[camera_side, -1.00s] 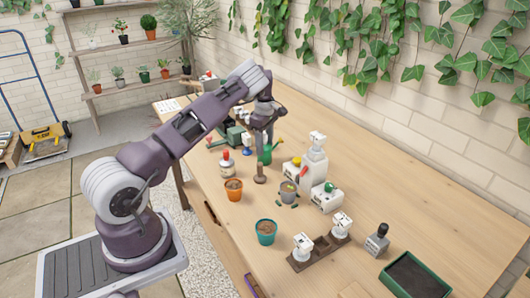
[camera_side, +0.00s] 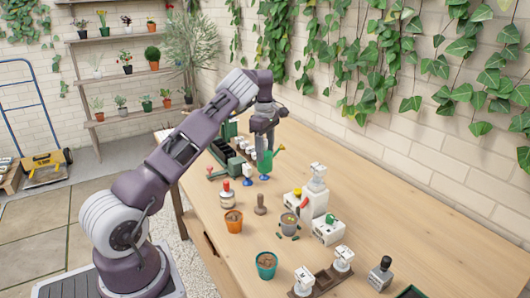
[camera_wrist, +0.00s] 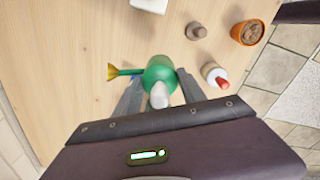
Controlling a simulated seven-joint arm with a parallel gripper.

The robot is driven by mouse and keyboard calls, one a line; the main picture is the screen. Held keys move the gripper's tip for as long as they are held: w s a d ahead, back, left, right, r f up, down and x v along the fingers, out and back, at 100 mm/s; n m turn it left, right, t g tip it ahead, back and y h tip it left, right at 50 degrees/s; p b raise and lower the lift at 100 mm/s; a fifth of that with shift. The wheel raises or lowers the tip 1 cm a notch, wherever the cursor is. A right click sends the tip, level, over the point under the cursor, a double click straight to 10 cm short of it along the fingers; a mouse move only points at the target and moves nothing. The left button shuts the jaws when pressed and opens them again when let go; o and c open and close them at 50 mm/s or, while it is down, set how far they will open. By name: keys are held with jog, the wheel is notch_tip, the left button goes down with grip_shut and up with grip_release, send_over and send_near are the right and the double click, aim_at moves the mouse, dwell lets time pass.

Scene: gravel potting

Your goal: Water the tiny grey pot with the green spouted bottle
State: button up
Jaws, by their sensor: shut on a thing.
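The green spouted bottle (camera_side: 265,161) hangs upright in my gripper (camera_side: 264,147), above the table at the far end. In the wrist view the bottle (camera_wrist: 158,70) sits between both fingers, with a pale top toward the camera. Its spout (camera_wrist: 113,72) points left and ends in a yellow flared tip. My gripper (camera_wrist: 157,90) is shut on the bottle's body. The tiny grey pot (camera_side: 289,223) stands on the table nearer the side camera, among small scattered pieces. It is apart from the bottle and I cannot make it out in the wrist view.
An orange pot (camera_side: 233,222), a brown stamp-like tool (camera_side: 261,206) and a red-capped white bottle (camera_side: 227,198) stand near the grey pot. White devices (camera_side: 319,204) stand to its right. A teal pot (camera_side: 266,265) is nearer the camera.

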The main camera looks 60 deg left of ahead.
jog(key=shift+d+r, duration=0.25)
jog(key=shift+d, duration=0.1)
jog(key=shift+s+d+f+g, duration=0.2)
jog(key=shift+s+d+g, duration=1.1)
jog(key=shift+d, duration=2)
jog(key=shift+s+d+f+g, duration=0.2)
jog(key=shift+s+d+g, duration=0.45)
jog(key=shift+s+d, duration=2)
jog(key=shift+s+d+f+g, duration=0.2)
jog(key=shift+s+d+g, duration=0.8)
jog(key=shift+d, duration=2.95)
